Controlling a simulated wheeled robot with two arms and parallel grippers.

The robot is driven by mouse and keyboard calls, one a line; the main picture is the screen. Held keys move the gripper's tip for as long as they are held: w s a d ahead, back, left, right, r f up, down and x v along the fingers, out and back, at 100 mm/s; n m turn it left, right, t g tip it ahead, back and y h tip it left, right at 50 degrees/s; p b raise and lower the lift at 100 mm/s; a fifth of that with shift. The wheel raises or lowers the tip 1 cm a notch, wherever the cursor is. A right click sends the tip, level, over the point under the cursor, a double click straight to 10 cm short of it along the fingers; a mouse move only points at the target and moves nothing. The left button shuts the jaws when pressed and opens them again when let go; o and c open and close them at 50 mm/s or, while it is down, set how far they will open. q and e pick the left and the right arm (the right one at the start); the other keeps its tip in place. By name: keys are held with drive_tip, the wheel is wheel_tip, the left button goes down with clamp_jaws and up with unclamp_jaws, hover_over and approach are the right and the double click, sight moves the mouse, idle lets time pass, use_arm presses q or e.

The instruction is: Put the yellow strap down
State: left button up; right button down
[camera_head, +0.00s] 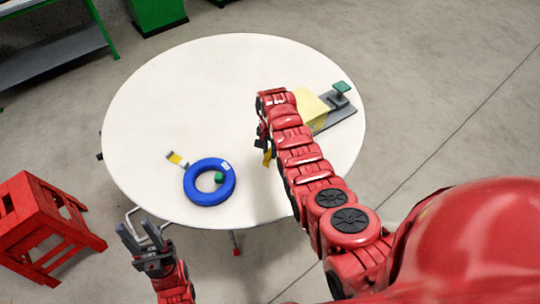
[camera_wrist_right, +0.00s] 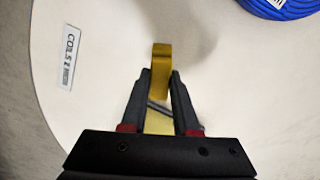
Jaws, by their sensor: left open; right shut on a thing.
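The yellow strap (camera_wrist_right: 161,58) is pinched between the fingers of my right gripper (camera_wrist_right: 158,88) in the right wrist view, its end standing out past the fingertips. In the head view the strap (camera_head: 267,158) shows as a small yellow piece below my right gripper (camera_head: 262,142), over the table right of the blue cable coil (camera_head: 209,194). Part of it is hidden by the gripper. Whether it touches the table is not clear. My left gripper (camera_head: 139,240) is open and empty, off the table's front left edge.
The round white table (camera_head: 190,90) is mostly bare at the back and left. A green object (camera_head: 219,178) sits inside the coil, and a small yellow-and-white piece (camera_head: 177,159) lies beside it. A yellow block (camera_head: 310,106) stands at right. A "COILS" label (camera_wrist_right: 69,62) lies on the table.

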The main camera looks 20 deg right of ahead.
sight(270, 152)
drive_tip(key=shift+s+f, duration=0.15)
drive_tip(key=shift+f, duration=1.35)
drive_tip(key=shift+f, duration=0.25)
drive_tip(key=c, duration=0.7)
unclamp_jaws()
drive_tip(key=shift+r, duration=0.1)
drive_tip(key=shift+o, duration=0.2)
